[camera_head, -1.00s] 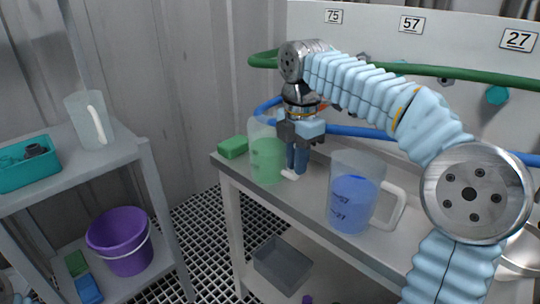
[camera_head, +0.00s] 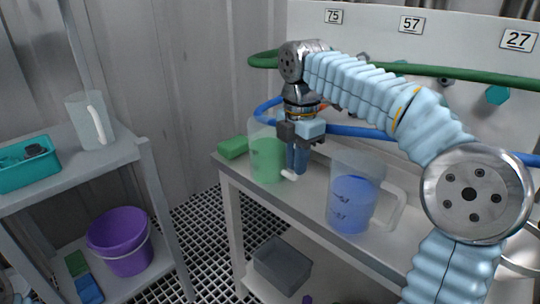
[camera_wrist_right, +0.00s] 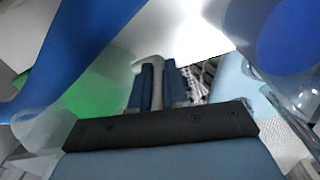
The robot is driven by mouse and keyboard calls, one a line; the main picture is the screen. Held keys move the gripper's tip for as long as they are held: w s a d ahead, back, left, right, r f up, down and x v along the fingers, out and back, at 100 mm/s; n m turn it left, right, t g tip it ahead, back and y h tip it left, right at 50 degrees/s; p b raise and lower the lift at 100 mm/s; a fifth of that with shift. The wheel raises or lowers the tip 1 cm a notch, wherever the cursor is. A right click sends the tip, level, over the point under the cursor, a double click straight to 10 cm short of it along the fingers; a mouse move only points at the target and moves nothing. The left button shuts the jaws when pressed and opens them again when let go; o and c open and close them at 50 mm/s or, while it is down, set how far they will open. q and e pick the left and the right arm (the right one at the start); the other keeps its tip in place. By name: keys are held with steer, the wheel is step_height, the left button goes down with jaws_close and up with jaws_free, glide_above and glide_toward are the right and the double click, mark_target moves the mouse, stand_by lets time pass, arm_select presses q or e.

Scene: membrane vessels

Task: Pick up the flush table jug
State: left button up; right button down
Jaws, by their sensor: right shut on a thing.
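A clear jug with green liquid (camera_head: 267,160) stands upright on the grey table at the right, near its far left corner. My right gripper (camera_head: 297,163) points down at the jug's right side and is shut on its pale handle, whose lower end shows below the fingers. In the right wrist view the handle (camera_wrist_right: 155,88) lies between the two blue fingers, with the green liquid (camera_wrist_right: 95,103) to their left. A second clear jug with blue liquid (camera_head: 352,205) stands nearer on the same table, its handle to the right. My left gripper is out of view.
A green sponge (camera_head: 233,147) lies left of the green jug. A blue hose (camera_head: 350,131) runs behind the gripper. An empty jug (camera_head: 88,122) and a teal bin (camera_head: 28,172) stand on the left shelf, above a purple bucket (camera_head: 120,242). A grey bin (camera_head: 282,265) is under the table.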

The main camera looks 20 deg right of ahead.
steer(key=shift+r, duration=0.15)
stand_by(0.3)
steer(key=shift+r, duration=0.25)
step_height(320, 180, up, 3)
steer(key=shift+w+f+p, duration=0.1)
steer(key=shift+p, duration=0.55)
steer(key=s+a+r, duration=0.2)
steer(key=s+r, duration=0.2)
steer(key=s, duration=0.2)
steer(key=s+a+r, duration=0.3)
steer(key=s+r, duration=0.2)
steer(key=s, duration=0.2)
steer(key=shift+s+r, duration=0.15)
steer(key=shift+r, duration=0.05)
